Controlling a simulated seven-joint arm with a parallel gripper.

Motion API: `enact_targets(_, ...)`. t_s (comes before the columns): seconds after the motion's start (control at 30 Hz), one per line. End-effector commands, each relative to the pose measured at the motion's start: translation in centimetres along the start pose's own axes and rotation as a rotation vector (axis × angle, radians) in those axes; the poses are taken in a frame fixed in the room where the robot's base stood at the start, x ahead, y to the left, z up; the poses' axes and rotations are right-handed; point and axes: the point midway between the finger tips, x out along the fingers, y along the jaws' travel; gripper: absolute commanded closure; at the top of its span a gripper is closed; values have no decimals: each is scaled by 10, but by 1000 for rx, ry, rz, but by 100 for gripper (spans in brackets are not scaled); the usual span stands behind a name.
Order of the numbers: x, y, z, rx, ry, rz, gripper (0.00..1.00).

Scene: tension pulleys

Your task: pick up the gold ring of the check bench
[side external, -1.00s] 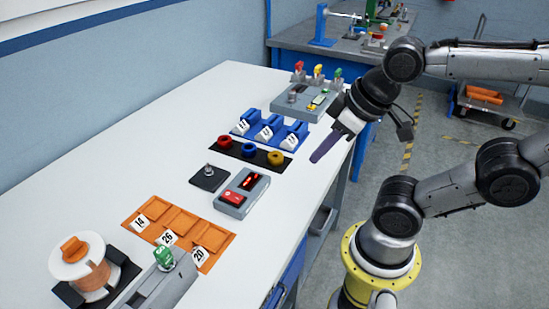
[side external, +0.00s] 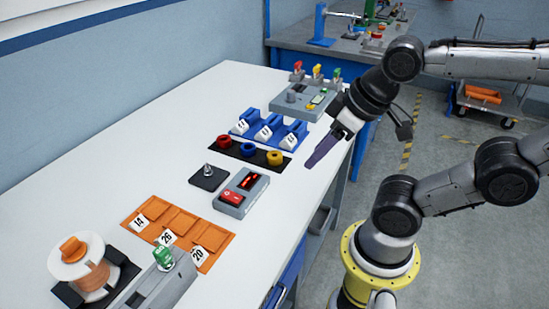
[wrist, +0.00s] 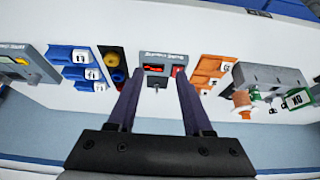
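The gold ring (side external: 275,158) sits at the right end of a black mat (side external: 234,149), beside a blue ring (side external: 249,149) and a red ring (side external: 223,142). My gripper (side external: 309,167) is to the right of the gold ring, above the bench's front edge, apart from it and pointing down-left. In the wrist view the gold ring (wrist: 118,76) is close to the left finger's tip, outside the gap. The two fingers (wrist: 160,78) are spread wide with nothing held between them.
Blue trays (side external: 268,130) with white tags stand behind the mat. A grey box with a red switch (side external: 243,193) and a dark plate with a metal peg (side external: 209,178) lie in front. Orange trays (side external: 180,234) are nearer the camera. The white bench (side external: 120,150) is clear at left.

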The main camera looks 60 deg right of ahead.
Motion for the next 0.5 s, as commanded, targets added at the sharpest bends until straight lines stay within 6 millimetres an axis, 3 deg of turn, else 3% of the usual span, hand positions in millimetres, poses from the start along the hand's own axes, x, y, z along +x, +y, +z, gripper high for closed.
enact_targets(0.03,0,0,0,0,0,0,39)
enact_targets(0.17,0,0,0,0,0,0,17)
enact_targets(0.5,0,0,0,27,-1,0,17)
